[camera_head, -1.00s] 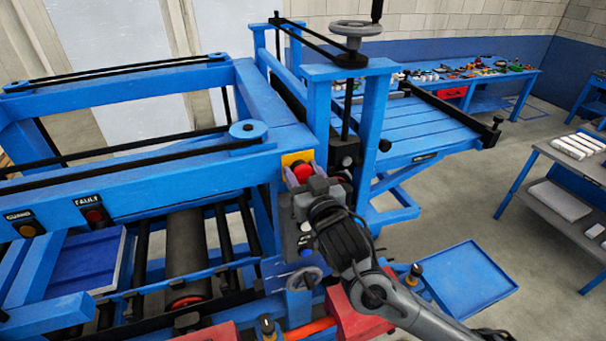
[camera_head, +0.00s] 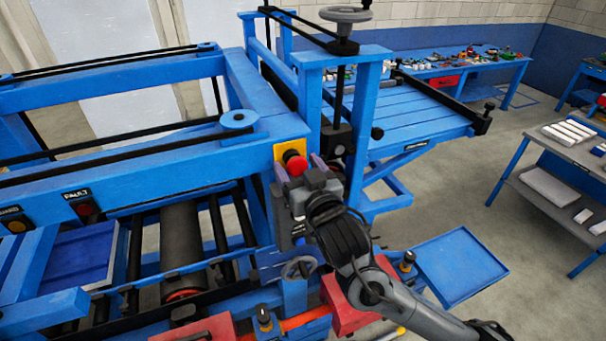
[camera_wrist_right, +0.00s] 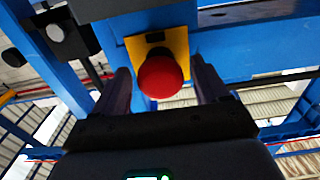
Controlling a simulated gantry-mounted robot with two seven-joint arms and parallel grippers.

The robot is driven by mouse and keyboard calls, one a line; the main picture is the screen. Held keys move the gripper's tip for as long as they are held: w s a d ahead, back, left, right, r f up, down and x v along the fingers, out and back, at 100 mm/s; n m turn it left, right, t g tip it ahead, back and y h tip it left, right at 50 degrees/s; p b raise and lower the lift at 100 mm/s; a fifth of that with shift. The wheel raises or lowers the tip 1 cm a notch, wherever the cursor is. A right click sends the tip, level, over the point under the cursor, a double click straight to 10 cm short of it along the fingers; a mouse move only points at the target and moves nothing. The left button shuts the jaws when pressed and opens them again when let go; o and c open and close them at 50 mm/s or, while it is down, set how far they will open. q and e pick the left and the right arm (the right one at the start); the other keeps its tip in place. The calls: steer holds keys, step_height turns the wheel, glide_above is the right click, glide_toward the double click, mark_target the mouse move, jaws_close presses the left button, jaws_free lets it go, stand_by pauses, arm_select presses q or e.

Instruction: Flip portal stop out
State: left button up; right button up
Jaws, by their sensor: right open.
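The portal stop is a red mushroom button (camera_head: 297,167) on a yellow plate (camera_head: 281,152), at the end of the blue portal beam. My right gripper (camera_head: 304,172) is at the button, with its jaws open. In the right wrist view, the red button (camera_wrist_right: 160,77) stands between the two dark fingers (camera_wrist_right: 160,67), in front of its yellow plate (camera_wrist_right: 178,43). Gaps show on both sides between the button and the fingers. I cannot tell whether the button is pressed in or out. My left gripper is not in view.
A handwheel (camera_head: 298,268) sits below my right gripper. A larger handwheel (camera_head: 345,13) tops the post behind it. Fault (camera_head: 84,208) and guard lamps are on the beam at left. A blue tray (camera_head: 458,266) lies to the right. Open floor lies beyond.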

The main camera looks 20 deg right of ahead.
steer(key=shift+s+f+b, duration=0.1)
steer(key=shift+s+b, duration=0.2)
steer(key=shift+s, duration=0.35)
steer(key=s+b, duration=0.1)
steer(key=s, duration=0.3)
steer(key=shift+s+a+b, duration=0.1)
steer(key=shift+s+b, duration=0.05)
steer(key=shift+b, duration=0.15)
glide_toward(298, 171)
steer(key=shift+s+r+p, duration=0.2)
steer(key=shift+s+p, duration=0.05)
steer(key=shift+p, duration=0.15)
